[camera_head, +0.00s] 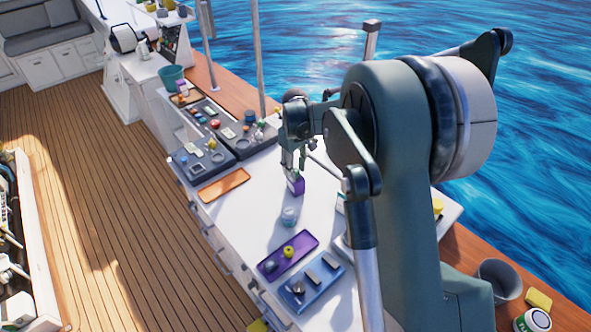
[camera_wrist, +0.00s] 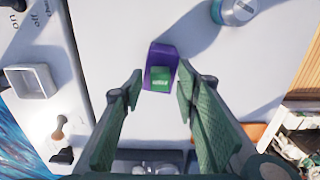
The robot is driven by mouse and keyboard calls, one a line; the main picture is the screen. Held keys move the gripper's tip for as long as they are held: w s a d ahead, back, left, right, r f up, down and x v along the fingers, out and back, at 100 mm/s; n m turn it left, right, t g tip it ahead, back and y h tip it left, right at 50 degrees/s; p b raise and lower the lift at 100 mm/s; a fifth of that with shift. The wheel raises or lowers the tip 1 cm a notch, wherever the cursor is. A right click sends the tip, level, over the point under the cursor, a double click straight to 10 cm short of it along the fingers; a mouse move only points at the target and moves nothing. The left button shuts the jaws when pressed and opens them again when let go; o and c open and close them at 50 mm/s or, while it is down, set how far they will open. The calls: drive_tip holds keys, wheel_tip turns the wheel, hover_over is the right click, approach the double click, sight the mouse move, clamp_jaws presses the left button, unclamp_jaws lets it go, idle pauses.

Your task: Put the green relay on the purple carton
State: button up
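The purple carton (camera_wrist: 163,50) stands upright on the white counter; it also shows in the head view (camera_head: 297,186), below my gripper. The green relay (camera_wrist: 160,77), with pale lettering, lies over the carton's top in the wrist view, within the carton's outline. It appears to rest on the carton, though its exact contact is hard to see. My gripper (camera_wrist: 159,84) is open, with one finger on each side of the relay and a visible gap to both. In the head view my gripper (camera_head: 293,158) is above the carton, and the relay is too small to make out clearly.
A purple tray (camera_head: 304,239), a blue tray (camera_head: 330,279) and an orange tray (camera_head: 237,178) lie on the counter. Dark panels with several small parts (camera_head: 244,146) are at the back. Bare counter surrounds the jar.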

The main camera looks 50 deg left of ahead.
wheel_tip(320, 180, up, 12)
drive_tip(key=shift+b, duration=0.3)
idle(0.3)
idle(0.5)
idle(0.5)
